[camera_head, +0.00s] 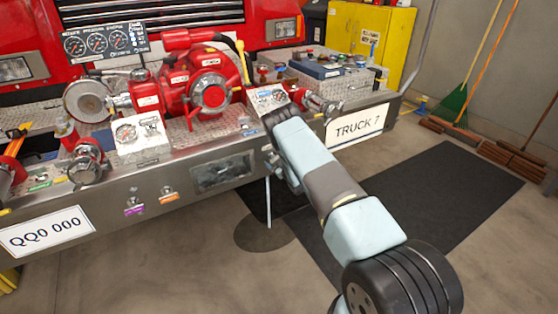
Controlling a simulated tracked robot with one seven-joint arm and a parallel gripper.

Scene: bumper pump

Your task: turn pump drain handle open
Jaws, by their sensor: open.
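Two small pull handles sit on the bumper's front face. One has a purple tag (133,209) and the other an orange tag (168,195). Their labels are too small to read, so I cannot tell which is the pump drain handle. My arm reaches up from the lower right to the bumper. My gripper (272,165) is small and dark at the arm's far end, close to the bumper front, to the right of both handles. It is open. Its fingers are partly hidden, and I cannot tell whether it touches anything. The red pump (208,85) stands on the bumper deck.
The metal bumper (225,172) carries gauges (100,43), valves and a TRUCK 7 plate (357,126). A QQ0 000 plate (45,232) is at left. Yellow cabinet (385,40), brooms and bricks stand at right. The floor in front of the bumper at left is clear.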

